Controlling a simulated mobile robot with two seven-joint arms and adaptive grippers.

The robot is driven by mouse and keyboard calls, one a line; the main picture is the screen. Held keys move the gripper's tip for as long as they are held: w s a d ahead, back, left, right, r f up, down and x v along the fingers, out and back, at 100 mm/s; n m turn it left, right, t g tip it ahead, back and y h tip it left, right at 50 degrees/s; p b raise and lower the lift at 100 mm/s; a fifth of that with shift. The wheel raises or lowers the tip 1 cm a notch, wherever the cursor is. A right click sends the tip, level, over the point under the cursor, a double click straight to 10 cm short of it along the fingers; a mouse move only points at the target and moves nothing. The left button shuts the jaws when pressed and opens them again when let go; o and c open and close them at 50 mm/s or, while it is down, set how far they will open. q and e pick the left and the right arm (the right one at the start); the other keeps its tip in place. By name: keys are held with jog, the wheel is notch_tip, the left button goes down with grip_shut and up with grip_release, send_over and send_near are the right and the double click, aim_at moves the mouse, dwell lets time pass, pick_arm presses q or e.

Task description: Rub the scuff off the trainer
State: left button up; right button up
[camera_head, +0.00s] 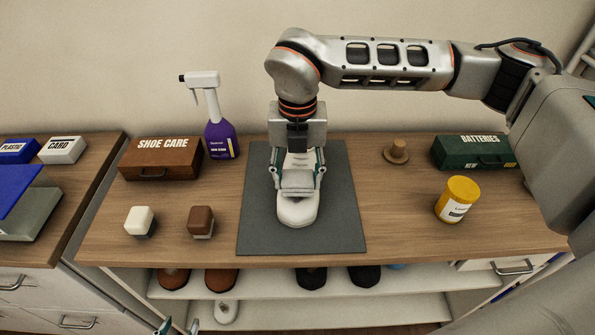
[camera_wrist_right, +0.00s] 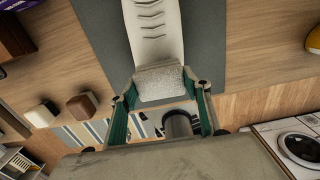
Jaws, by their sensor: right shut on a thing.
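The white trainer (camera_head: 297,212) lies on the dark grey mat (camera_head: 345,225) with its toe toward the front edge. Its upper also shows in the right wrist view (camera_wrist_right: 153,28). My right gripper (camera_head: 296,182) is over the middle of the trainer, shut on a pale grey speckled block (camera_wrist_right: 168,84). The block is over or against the trainer's upper; I cannot tell whether it touches. No scuff shows; the block and gripper hide part of the upper. My left gripper (camera_head: 177,326) shows only its parted, empty fingertips at the bottom edge, below the worktop.
A brown shoe care box (camera_head: 160,158), purple spray bottle (camera_head: 219,138), cream brush (camera_head: 140,220) and brown brush (camera_head: 201,221) stand left of the mat. A yellow tub (camera_head: 457,200), wooden knob (camera_head: 397,151) and green batteries box (camera_head: 473,152) are to the right.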

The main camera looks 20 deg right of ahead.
jog(key=shift+f, duration=0.2)
dwell(0.5)
jog(key=shift+f+b, duration=0.45)
jog(key=shift+f, duration=0.15)
jog(key=shift+f, duration=0.3)
dwell(1.2)
